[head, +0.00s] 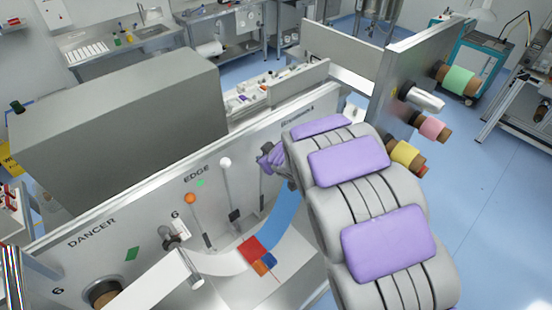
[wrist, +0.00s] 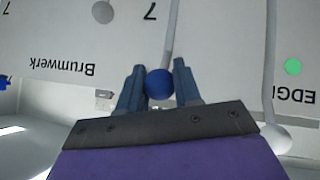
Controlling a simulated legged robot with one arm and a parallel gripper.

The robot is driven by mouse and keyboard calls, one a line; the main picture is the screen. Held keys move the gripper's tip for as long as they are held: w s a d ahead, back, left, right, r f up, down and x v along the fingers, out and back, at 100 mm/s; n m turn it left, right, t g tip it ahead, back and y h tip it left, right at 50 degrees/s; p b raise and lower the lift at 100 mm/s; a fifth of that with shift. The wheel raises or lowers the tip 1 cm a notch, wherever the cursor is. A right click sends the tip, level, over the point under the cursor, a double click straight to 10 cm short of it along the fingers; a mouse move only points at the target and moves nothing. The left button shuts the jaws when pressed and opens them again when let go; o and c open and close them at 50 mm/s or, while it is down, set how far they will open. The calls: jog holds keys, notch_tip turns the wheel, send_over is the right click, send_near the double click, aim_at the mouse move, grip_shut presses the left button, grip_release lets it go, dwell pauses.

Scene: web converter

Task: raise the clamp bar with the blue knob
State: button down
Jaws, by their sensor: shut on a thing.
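The blue knob (wrist: 159,84) sits between the two fingers of my gripper (wrist: 158,80) in the wrist view, and the fingers are shut on it. A thin grey rod (wrist: 171,35) runs from the knob across the pale panel. In the head view my gripper (head: 270,158) is at the panel's upper edge, right of the white knob (head: 225,162). The blue knob is hidden there by my gripper and arm. The clamp bar itself is hard to make out.
An orange knob (head: 190,198) stands on another rod to the left. The panel (head: 130,215) carries the words DANCER and EDGE. A blue strip (head: 283,218) and a red patch (head: 251,248) lie below my gripper. Coloured rolls (head: 434,127) project at right.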

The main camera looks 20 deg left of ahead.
jog(key=shift+w+a, duration=0.45)
jog(key=shift+a, duration=0.4)
jog(key=shift+r, duration=0.1)
jog(key=shift+w+r, duration=0.1)
jog(key=c, duration=1.2)
grip_release()
jog(key=shift+o, duration=1.4)
jog(key=shift+w+a, duration=0.2)
jog(key=shift+o, duration=0.6)
jog(key=shift+a, duration=0.2)
jog(key=shift+s+h, duration=0.1)
jog(key=shift+h, duration=0.2)
jog(key=shift+d, duration=0.15)
